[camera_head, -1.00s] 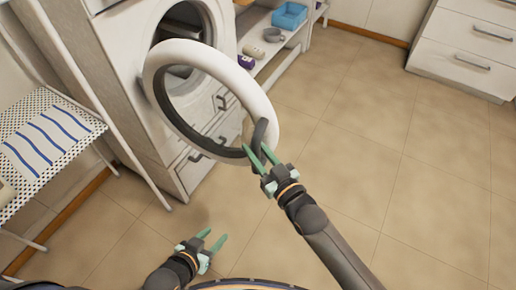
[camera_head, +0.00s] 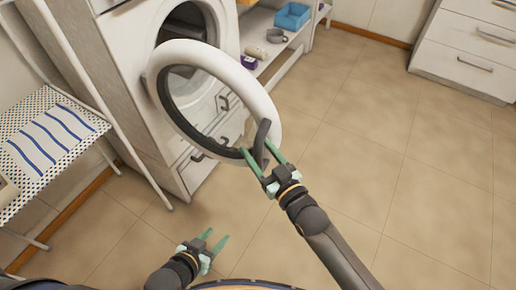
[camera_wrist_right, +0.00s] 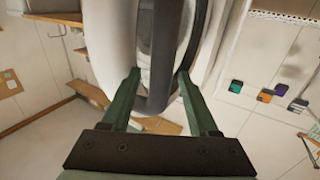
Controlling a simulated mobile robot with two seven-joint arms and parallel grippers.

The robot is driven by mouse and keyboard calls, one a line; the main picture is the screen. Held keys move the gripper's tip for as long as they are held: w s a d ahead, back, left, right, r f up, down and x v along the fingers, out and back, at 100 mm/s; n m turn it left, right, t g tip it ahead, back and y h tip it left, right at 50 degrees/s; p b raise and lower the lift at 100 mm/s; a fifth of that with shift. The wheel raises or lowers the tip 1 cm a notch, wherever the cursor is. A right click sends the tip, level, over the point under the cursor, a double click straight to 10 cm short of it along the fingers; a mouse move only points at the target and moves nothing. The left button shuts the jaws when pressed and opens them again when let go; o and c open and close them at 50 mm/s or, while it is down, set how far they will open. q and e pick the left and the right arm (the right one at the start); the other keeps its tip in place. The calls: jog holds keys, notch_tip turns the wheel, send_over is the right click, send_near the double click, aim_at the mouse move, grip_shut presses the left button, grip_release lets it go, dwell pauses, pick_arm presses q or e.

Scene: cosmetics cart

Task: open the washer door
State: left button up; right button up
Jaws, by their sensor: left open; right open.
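The washer (camera_head: 128,45) stands at the upper left with its round door (camera_head: 262,92) swung out wide from the dark drum opening (camera_head: 184,27). The door has a white ring, a dark inner rim and a dark grey handle (camera_head: 262,138) at its lower right edge. My right gripper (camera_head: 261,157) is open, with its fingers on either side of the handle. In the right wrist view the handle (camera_wrist_right: 158,100) lies between the spread green fingers (camera_wrist_right: 155,82). My left gripper (camera_head: 216,240) is open and empty, low over the floor, away from the door.
A drying rack (camera_head: 106,128) with a striped cloth (camera_head: 52,138) stands at the left. A shelf beside the washer holds a blue bin (camera_head: 291,16), a grey cup (camera_head: 277,36) and a purple-labelled item (camera_head: 248,62). White drawers (camera_head: 465,50) stand at the upper right. The tiled floor between is clear.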

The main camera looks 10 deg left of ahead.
jog(key=v, duration=1.2)
jog(key=shift+s+d+p, duration=0.15)
jog(key=shift+s+p, duration=0.05)
jog(key=shift+p, duration=0.1)
jog(key=s+d+f+m+g+h+p, duration=0.2)
jog(key=s+d+f+m+h+p, duration=0.1)
jog(key=d, duration=0.5)
jog(key=s+d+f+m+g+h+p, duration=0.2)
jog(key=s+d+f+h, duration=0.3)
jog(key=d+f, duration=0.3)
jog(key=shift+s+m+h+p, duration=0.35)
jog(key=shift+m+h+p, duration=0.25)
jog(key=shift+h+p, duration=0.15)
